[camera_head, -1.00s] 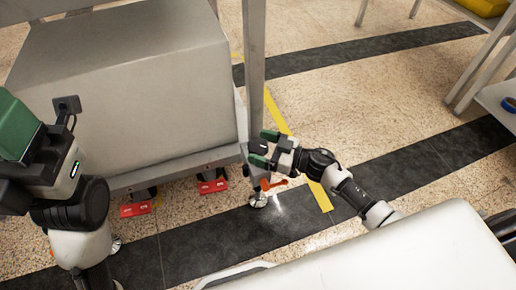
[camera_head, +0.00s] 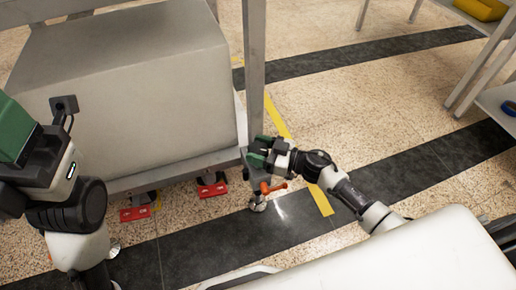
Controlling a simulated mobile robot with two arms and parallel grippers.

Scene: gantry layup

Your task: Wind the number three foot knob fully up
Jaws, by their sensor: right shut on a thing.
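My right gripper (camera_head: 260,152) comes in from the right at the near corner of the grey frame, beside its upright post. Its green-tipped fingers are shut on a small dark knob there; the fingers mostly hide it. Just below is an orange handle (camera_head: 272,187), above a shiny metal foot (camera_head: 258,204) on the floor. No number can be read on the knob. My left gripper (camera_head: 18,135) is at the left edge, close to the camera and well away from the knob. Its green part is cut off by the edge, so its opening cannot be told.
A large grey block (camera_head: 140,90) stands on the frame left of the post (camera_head: 254,60). Red items (camera_head: 212,187) lie under the frame's lower rail. A white surface (camera_head: 400,260) fills the near right.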

